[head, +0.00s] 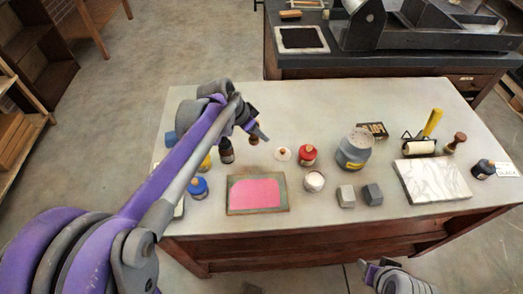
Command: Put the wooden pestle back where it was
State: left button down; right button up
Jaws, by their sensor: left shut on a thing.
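My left gripper (252,130) reaches in over the back left of the pale table and is shut. A small dark brown piece (254,139) shows just under its fingertips; it appears to be the wooden pestle, mostly hidden by the fingers. A small grey bowl with pale contents (314,181) stands on the table, to the right and nearer me. My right gripper (372,267) is low at the bottom edge, off the table's front; its jaws are too unclear to read.
Near my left gripper stand a dark bottle (226,151), a blue-capped jar (198,187) and a red jar (307,154).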

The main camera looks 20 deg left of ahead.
pick_arm(q)
notch_tip(320, 180, down, 5)
jog(key=shift+s+r, duration=0.15)
jog(key=shift+r, duration=0.05)
jog(key=shift+f+b, duration=0.5)
jog(key=shift+f, duration=1.6)
jog(key=shift+f, duration=0.2)
jog(key=shift+c, duration=1.9)
grip_release()
jog(key=shift+r, duration=0.15)
